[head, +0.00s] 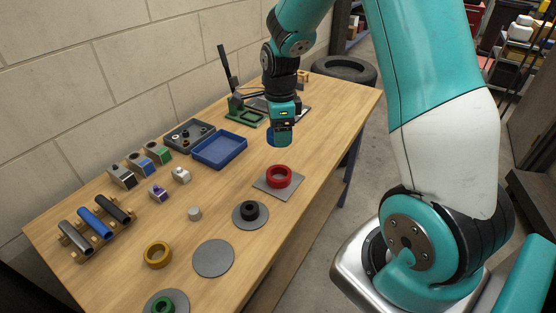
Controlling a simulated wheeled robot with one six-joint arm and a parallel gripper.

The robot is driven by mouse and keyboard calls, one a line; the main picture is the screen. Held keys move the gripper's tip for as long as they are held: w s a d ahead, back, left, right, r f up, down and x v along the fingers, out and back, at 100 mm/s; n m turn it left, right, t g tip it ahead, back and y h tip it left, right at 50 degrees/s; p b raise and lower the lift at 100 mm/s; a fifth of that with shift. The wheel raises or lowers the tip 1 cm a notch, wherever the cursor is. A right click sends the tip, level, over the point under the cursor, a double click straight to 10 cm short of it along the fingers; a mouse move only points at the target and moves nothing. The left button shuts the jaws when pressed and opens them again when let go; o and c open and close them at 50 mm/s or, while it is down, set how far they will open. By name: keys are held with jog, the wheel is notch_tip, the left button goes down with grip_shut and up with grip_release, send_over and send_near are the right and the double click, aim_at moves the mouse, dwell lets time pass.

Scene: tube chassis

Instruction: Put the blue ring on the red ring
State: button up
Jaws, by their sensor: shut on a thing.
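The red ring (279,176) lies on a square grey plate (265,188) near the table's right edge. My gripper (281,142) hangs pointing down above and just behind the red ring in the picture. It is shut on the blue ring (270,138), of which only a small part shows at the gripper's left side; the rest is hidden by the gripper. The blue ring appears apart from the red ring. How high it is above the table is hard to tell.
A black ring (249,209) sits on a round grey disc close to the red ring. An empty disc (213,259), a yellow ring (157,255) and a green ring (163,304) lie nearer. A blue tray (220,151) and a green press (243,112) stand left of my gripper.

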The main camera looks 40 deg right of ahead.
notch_tip(320, 180, down, 10)
jog(key=shift+f+p, duration=0.15)
jog(key=shift+p, duration=0.45)
jog(key=shift+f, duration=0.1)
jog(key=shift+f+b, duration=0.45)
jog(key=shift+f, duration=0.2)
jog(key=o, duration=1)
jog(key=shift+r, duration=0.1)
jog(key=shift+o, duration=0.2)
jog(key=shift+r, duration=0.1)
